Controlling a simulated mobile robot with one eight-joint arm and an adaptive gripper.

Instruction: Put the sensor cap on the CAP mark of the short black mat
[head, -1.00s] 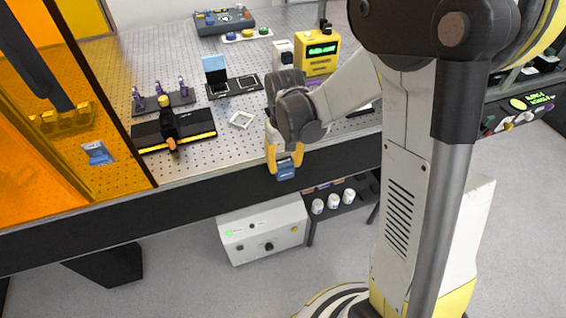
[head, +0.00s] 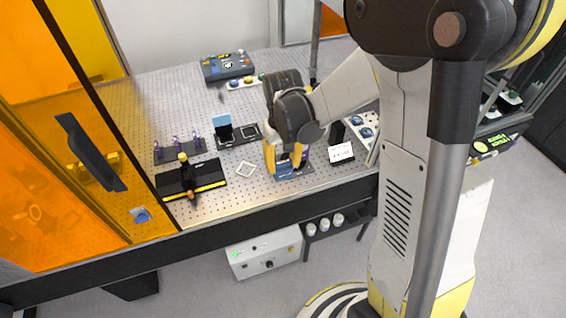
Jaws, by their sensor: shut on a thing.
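My gripper (head: 284,164), with yellow fingers, is shut on a small blue block with pale lettering (head: 287,171), which looks like the sensor cap. It is over the table's front part; whether the block touches the surface I cannot tell. A short black mat with pale square outlines (head: 233,142) lies behind and left of the gripper, with an upright blue piece (head: 222,125) at its left end. The CAP mark is too small to read. A dark patch shows right beside the held block, partly hidden by the gripper.
A white square frame (head: 245,169) lies just left of the gripper. A long black mat with a yellow strip (head: 207,187) bears a dark upright tool (head: 185,172). A purple-post rack (head: 165,155) stands behind it. A white card (head: 341,153) is right. An amber panel (head: 60,170) bounds the left.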

